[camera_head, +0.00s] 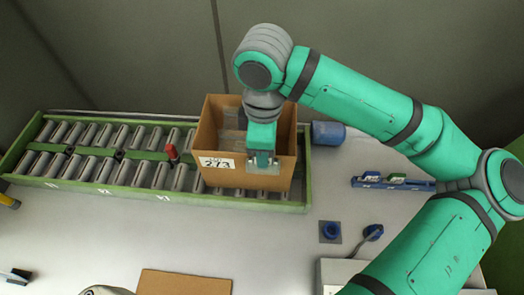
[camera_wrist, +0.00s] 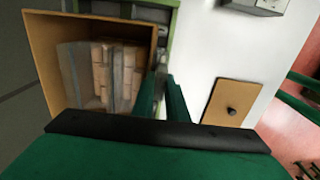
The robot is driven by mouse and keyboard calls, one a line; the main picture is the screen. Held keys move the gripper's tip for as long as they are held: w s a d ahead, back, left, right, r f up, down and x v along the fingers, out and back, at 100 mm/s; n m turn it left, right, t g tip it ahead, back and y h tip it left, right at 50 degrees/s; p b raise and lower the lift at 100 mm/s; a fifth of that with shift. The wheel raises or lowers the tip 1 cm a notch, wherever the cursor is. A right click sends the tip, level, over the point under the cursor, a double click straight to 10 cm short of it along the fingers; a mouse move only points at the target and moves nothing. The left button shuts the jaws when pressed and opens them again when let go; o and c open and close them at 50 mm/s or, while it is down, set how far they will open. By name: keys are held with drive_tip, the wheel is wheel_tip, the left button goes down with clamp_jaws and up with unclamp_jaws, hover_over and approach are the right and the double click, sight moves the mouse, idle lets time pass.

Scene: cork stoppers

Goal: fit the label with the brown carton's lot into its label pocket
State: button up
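The brown carton (camera_head: 217,120) stands open on the roller conveyor, with "LOT 273" on a white patch (camera_head: 217,163) on its front. A pale, partly see-through piece (camera_head: 264,168) shows at the right of that front; I cannot tell whether it is the label pocket, a label, or both. My gripper (camera_head: 263,158) points down right at this wall. In the wrist view its two fingers (camera_wrist: 162,98) stand close together beside the carton wall (camera_wrist: 40,50); whether anything thin is between them is hidden. A blue rack (camera_head: 415,187) on the right holds a blue label (camera_head: 371,176) and a green label (camera_head: 396,178), their print unreadable.
The carton holds bagged cork stoppers (camera_wrist: 105,75). The green-framed conveyor (camera_head: 70,190) runs left, with a red piece (camera_head: 171,152) on it. A blue cylinder (camera_head: 328,133) stands right of the carton. A brown board (camera_head: 185,284) lies in front; the table between is clear.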

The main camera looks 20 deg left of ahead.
drive_tip(key=shift+o, duration=0.9)
drive_tip(key=shift+f, duration=0.3)
drive_tip(key=shift+s+r, duration=0.1)
drive_tip(key=shift+r, duration=0.3)
wheel_tip(320, 180, up, 11)
drive_tip(key=shift+f, duration=0.2)
drive_tip(key=shift+d, duration=0.1)
